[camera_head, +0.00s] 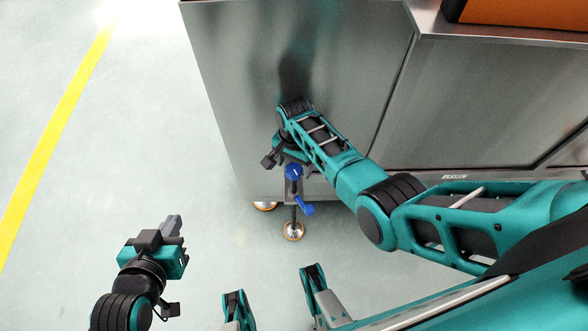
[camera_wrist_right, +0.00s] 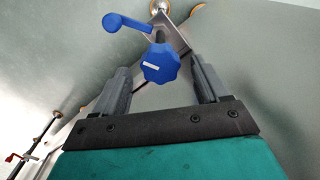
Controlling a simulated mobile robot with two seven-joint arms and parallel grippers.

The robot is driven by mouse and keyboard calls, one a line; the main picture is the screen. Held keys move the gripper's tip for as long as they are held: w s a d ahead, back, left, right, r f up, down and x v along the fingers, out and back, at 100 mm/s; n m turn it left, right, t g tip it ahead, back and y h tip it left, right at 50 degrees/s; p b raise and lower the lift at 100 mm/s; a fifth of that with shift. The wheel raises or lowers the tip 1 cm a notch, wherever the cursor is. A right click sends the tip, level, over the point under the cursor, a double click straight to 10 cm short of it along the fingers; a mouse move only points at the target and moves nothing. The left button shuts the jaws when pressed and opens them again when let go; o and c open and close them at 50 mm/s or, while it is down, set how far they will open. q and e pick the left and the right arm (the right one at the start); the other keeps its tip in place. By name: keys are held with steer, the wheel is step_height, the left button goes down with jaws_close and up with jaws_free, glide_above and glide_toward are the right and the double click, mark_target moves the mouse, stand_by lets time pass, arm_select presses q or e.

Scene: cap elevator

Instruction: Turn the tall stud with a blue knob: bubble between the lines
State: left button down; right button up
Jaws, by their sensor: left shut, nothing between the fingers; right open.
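The blue knob (camera_head: 293,172) sits at the top of a bracket beside the steel cabinet, above a thin stud (camera_head: 293,215) with a round foot (camera_head: 293,231). A blue lever handle (camera_head: 306,208) sticks out just below it. My right gripper (camera_wrist_right: 160,82) is open; in the right wrist view the faceted knob (camera_wrist_right: 160,62) shows beyond and between its fingertips, with no clear contact. The lever handle (camera_wrist_right: 127,22) is left of the knob there. My left gripper (camera_head: 173,227) is shut and empty over bare floor. I cannot make out a bubble or its lines.
The steel cabinet (camera_head: 235,90) rises right behind the knob, close to my right gripper. Another round foot (camera_head: 266,206) shows at its lower edge. Open floor (camera_head: 120,170) lies to the left, with a yellow line (camera_head: 50,140). A red handle (camera_wrist_right: 14,157) shows in the right wrist view.

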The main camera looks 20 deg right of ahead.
steer(key=shift+f, duration=0.6)
arm_select(q)
steer(key=shift+a+f, duration=0.1)
steer(key=shift+f, duration=0.45)
steer(key=shift+s, duration=0.15)
steer(key=shift+f, duration=0.1)
arm_select(e)
steer(key=shift+c, duration=0.5)
steer(key=c, duration=1)
arm_select(q)
steer(key=shift+s+a, duration=0.1)
arm_select(e)
steer(key=shift+o, duration=0.2)
arm_select(q)
steer(key=shift+r, duration=0.2)
arm_select(e)
steer(key=shift+n, duration=0.4)
